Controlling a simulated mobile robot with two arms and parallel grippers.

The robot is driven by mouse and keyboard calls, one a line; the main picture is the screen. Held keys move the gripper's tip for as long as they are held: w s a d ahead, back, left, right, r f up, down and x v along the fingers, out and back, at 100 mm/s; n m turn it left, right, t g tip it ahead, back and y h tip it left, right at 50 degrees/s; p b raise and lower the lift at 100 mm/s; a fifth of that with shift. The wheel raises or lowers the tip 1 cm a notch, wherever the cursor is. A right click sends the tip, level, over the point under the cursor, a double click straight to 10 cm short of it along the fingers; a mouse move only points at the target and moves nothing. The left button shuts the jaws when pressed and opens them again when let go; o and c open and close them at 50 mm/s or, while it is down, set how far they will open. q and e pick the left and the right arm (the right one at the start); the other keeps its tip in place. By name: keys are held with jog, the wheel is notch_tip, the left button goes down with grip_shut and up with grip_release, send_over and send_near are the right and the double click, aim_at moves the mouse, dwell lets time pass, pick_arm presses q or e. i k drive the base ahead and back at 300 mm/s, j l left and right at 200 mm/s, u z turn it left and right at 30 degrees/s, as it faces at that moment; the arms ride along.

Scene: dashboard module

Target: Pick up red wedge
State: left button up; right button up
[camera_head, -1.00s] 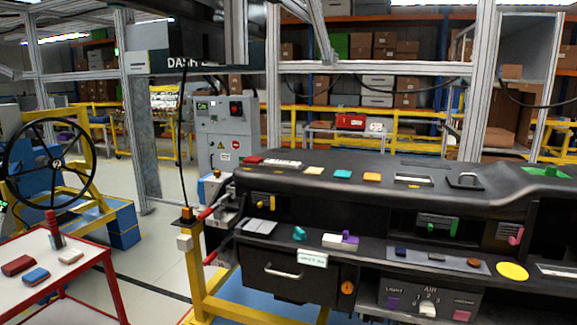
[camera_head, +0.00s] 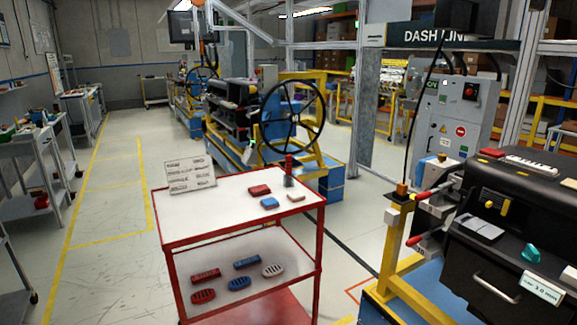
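A red block (camera_head: 259,190) lies on the white top of a red-framed cart (camera_head: 215,212); it may be the red wedge, but its exact shape is too small to tell. A blue block (camera_head: 270,202) and a pale block (camera_head: 296,198) lie close to it. An upright red-topped tool or bottle (camera_head: 288,170) stands just right of it. Another small red piece (camera_head: 491,153) sits on the dashboard's top edge at the right. Neither of my grippers is in view.
The cart's lower shelf holds several red, blue and grey parts (camera_head: 239,283). A sign (camera_head: 190,175) stands at the cart's back left. The black dashboard (camera_head: 530,225) on a yellow frame is at the right. The floor (camera_head: 110,250) left of the cart is open.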

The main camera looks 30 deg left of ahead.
aim_at(288, 157)
jog(key=u, duration=1.05)
jog(key=i, duration=0.1)
